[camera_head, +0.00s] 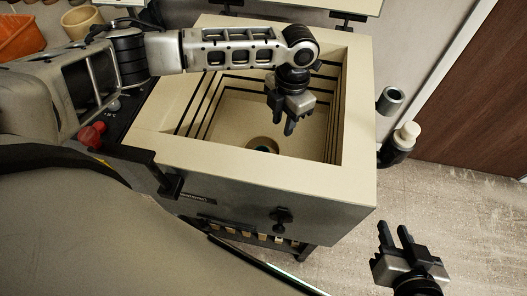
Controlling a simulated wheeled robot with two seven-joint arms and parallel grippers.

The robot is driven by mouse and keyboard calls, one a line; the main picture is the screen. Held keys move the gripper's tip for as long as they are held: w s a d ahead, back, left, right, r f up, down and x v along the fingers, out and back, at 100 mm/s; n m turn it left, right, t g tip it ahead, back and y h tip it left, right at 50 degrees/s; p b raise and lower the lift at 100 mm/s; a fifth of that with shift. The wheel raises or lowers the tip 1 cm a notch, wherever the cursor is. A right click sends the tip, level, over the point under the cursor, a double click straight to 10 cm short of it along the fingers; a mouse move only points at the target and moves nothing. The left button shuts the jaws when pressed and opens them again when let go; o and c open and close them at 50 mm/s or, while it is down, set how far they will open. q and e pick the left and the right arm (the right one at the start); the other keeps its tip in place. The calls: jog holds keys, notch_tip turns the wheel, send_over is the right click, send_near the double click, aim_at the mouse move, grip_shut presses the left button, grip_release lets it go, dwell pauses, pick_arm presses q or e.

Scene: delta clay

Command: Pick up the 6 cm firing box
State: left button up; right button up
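I cannot single out a 6 cm firing box for certain. A cream, square kiln (255,175) stands open in front of me, with dark grooves around its inner walls. A small, round, dark-centred thing (262,145) shows on its floor; I cannot tell whether it is an object or a recess. My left gripper (282,124) points down inside the kiln opening, above and right of that round thing, with its fingers apart and nothing seen between them. My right gripper (393,230) is open and empty, right of the kiln over the floor.
Two cylindrical containers stand right of the kiln, a grey one (390,100) and a dark one with a cream top (400,142). Several tan pieces (262,237) sit on a low rack under the kiln. An orange bin (20,37) is at the far left. Floor at right is clear.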

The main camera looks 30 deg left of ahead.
pick_arm(q)
jog(key=s+f, duration=0.1)
jog(key=f, duration=0.2)
jog(key=f+b, duration=0.1)
jog(key=f, duration=0.3)
jog(key=s+f, duration=0.1)
jog(key=f, duration=0.3)
jog(key=shift+s+a, duration=0.3)
jog(key=shift+s, duration=0.05)
jog(key=shift+s+f, duration=0.1)
jog(key=shift+f, duration=0.7)
jog(key=f, duration=0.2)
jog(key=s+f+b, duration=0.1)
jog(key=f, duration=0.1)
jog(key=shift+a+f, duration=0.1)
jog(key=shift+a, duration=0.05)
jog(key=shift+w+a+f, duration=0.1)
jog(key=shift+w+f, duration=0.05)
jog(key=shift+f, duration=0.25)
jog(key=shift+w, duration=0.1)
jog(key=shift+r, duration=0.3)
grip_shut()
pick_arm(e)
jog(key=shift+s+a+f, duration=0.15)
jog(key=shift+a+f, duration=0.25)
jog(key=shift+f, duration=0.4)
